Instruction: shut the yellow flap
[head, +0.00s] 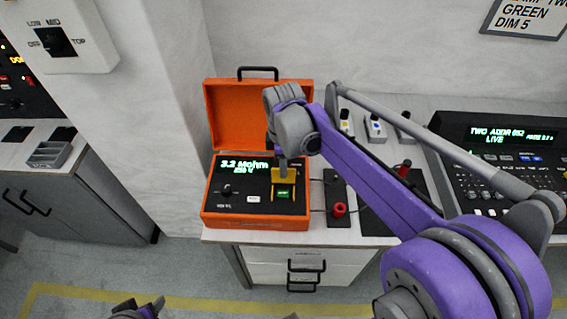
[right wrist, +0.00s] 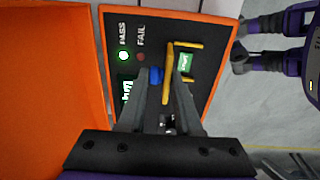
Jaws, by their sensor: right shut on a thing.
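The orange tester case (head: 258,222) stands on the bench with its lid up. The yellow flap (head: 285,175) is raised on its black panel, above a green lit button (head: 284,193). In the right wrist view the flap (right wrist: 167,85) shows edge-on between my fingers, beside the green button (right wrist: 185,64). My right gripper (head: 282,170) reaches down from above and is shut on the flap; it also shows in the right wrist view (right wrist: 166,92). My left gripper (head: 142,307) is open and empty, low in front of the bench; it also shows in the right wrist view (right wrist: 238,46).
The case display (head: 245,167) reads 3.2 Mohm, and a green PASS lamp (right wrist: 123,56) is lit. A black strip with a red plug (head: 338,210) lies close right of the case. A lighting console (head: 505,160) is farther right. The raised orange lid (head: 235,110) stands behind my right gripper.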

